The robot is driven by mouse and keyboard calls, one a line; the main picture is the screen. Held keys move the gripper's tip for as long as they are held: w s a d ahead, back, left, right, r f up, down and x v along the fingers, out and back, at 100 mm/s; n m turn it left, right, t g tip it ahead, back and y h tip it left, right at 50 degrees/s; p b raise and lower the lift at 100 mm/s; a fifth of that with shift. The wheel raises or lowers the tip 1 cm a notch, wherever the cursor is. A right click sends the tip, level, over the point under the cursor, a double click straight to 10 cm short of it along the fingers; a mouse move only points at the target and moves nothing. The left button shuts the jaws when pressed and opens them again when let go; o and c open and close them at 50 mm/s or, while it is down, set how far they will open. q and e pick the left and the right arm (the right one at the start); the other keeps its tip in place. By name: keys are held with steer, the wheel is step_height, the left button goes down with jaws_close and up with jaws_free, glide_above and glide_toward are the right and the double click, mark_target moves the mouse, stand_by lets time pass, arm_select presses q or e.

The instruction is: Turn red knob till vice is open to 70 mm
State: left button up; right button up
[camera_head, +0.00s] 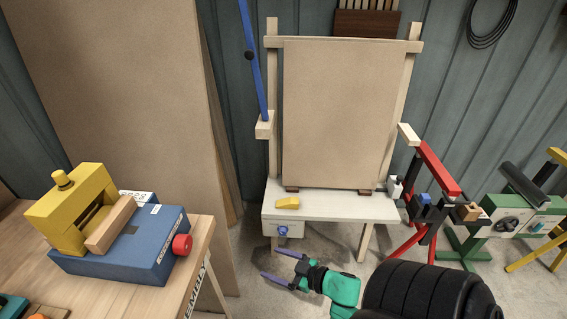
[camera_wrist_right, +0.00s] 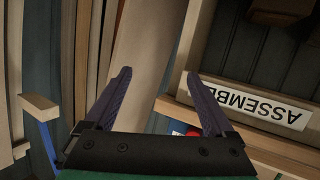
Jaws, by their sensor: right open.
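The vice (camera_head: 130,250) has a blue body and a yellow block (camera_head: 72,207) with a small yellow knob on top. It stands on the wooden table at the left of the head view. A light wooden block (camera_head: 112,224) sits against the yellow part; any jaw gap is hard to judge. The red knob (camera_head: 182,245) is on the vice's right side. My right gripper (camera_head: 269,263), with purple fingers, is open and empty, to the right of the knob and apart from it. Its spread fingers show in the wrist view (camera_wrist_right: 158,75). My left gripper is not seen.
The table edge (camera_head: 200,270) lies between knob and gripper. A white bench (camera_head: 335,208) with a yellow piece (camera_head: 288,203) and a tall board (camera_head: 340,115) stands behind. A red stand (camera_head: 438,165) is at the right. The wrist view shows a white sign (camera_wrist_right: 255,105).

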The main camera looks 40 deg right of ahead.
step_height(320, 180, down, 6)
steer(key=s+d+m+g+h, duration=0.1)
steer(key=shift+s+h, duration=0.3)
steer(key=shift+s, duration=0.1)
